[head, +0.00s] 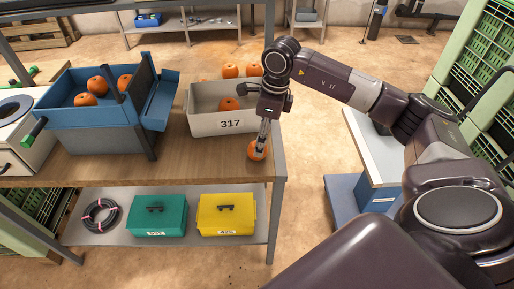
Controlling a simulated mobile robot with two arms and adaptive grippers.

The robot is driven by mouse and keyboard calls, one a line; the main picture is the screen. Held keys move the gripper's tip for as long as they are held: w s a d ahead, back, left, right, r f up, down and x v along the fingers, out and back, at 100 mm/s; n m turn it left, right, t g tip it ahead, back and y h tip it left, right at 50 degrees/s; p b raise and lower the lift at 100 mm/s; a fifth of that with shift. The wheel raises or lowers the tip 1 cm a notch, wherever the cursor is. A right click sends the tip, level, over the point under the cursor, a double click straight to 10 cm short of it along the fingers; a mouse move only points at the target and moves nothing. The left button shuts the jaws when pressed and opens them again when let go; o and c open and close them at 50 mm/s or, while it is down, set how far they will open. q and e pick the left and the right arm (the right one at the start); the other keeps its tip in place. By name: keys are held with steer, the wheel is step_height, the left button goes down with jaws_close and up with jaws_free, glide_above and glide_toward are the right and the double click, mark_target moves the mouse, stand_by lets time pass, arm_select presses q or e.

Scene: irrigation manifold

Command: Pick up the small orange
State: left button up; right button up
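An orange (255,153) is at the right front corner of the wooden table, under my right gripper (260,148). The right gripper points down, with its fingertips at the top of this orange and partly covering it. I cannot tell whether the fingers are closed on it, or whether it rests on the table. Another orange (229,103) sits in the grey bin marked 317 (205,124). Two more, one orange (230,71) and another orange (253,70), show behind the bin. My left gripper is not in view.
A blue tray unit (75,116) holding three oranges stands left on the table (190,168). The lower shelf carries a coiled hose (100,215), a green box (158,217) and a yellow box (226,216). A white-topped blue cart (375,150) stands right; floor lies between.

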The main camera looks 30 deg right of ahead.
steer(key=f, duration=0.1)
steer(key=a+f+p, duration=0.1)
steer(key=f, duration=0.1)
steer(key=shift+w+a+f, duration=0.15)
steer(key=shift+f, duration=0.65)
steer(key=shift+w, duration=0.1)
steer(key=c, duration=1.3)
